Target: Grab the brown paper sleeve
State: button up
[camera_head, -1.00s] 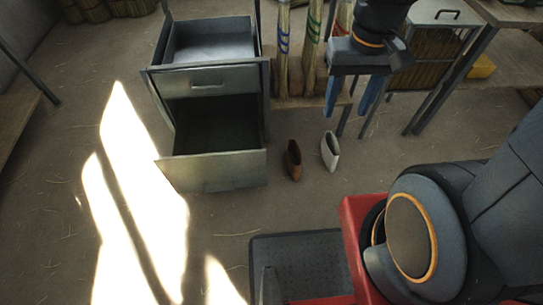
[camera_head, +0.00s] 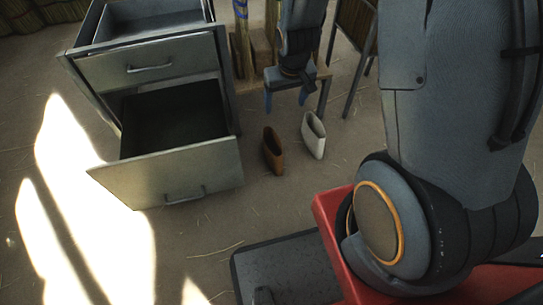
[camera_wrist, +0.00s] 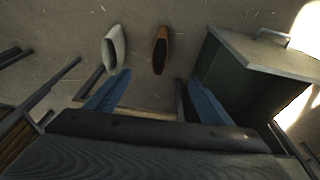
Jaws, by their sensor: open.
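The brown paper sleeve (camera_head: 273,152) stands upright on the floor in the head view, just right of the open drawer. A white sleeve (camera_head: 313,136) stands close to its right. My gripper (camera_head: 286,100) hangs above and behind the two sleeves with its blue fingers pointing down, open and empty. In the wrist view the brown sleeve (camera_wrist: 160,50) lies beyond the fingertips, roughly centred between the two blue fingers of my gripper (camera_wrist: 158,82). The white sleeve (camera_wrist: 114,47) is left of it there. Neither sleeve is touched.
A metal cabinet (camera_head: 150,64) with two open drawers stands left of the sleeves; its lower drawer front (camera_head: 170,172) reaches out near the brown sleeve. A bench with broom handles (camera_head: 242,40) is behind. The floor in front of the sleeves is clear.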

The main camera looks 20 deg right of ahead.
jog(key=shift+w+a+f+t+b, duration=0.1)
jog(key=shift+w+f+t+b, duration=0.25)
jog(key=shift+w+f+b, duration=4.6)
jog(key=shift+s+a+f+t+b, duration=0.2)
jog(key=shift+f+b, duration=2.2)
jog(key=shift+f, duration=6.2)
jog(key=shift+w+d+f+t+b, duration=0.1)
jog(key=shift+w+f+t+b, duration=0.35)
jog(key=shift+w+f+b, duration=4.45)
jog(key=s+f, duration=0.1)
jog(key=s+f+p, duration=0.1)
jog(key=s, duration=0.1)
jog(key=s+f+p, duration=0.1)
jog(key=s, duration=0.1)
jog(key=shift+s+f, duration=0.1)
jog(key=shift+f, duration=0.3)
jog(key=shift+c, duration=0.4)
jog(key=c, duration=1)
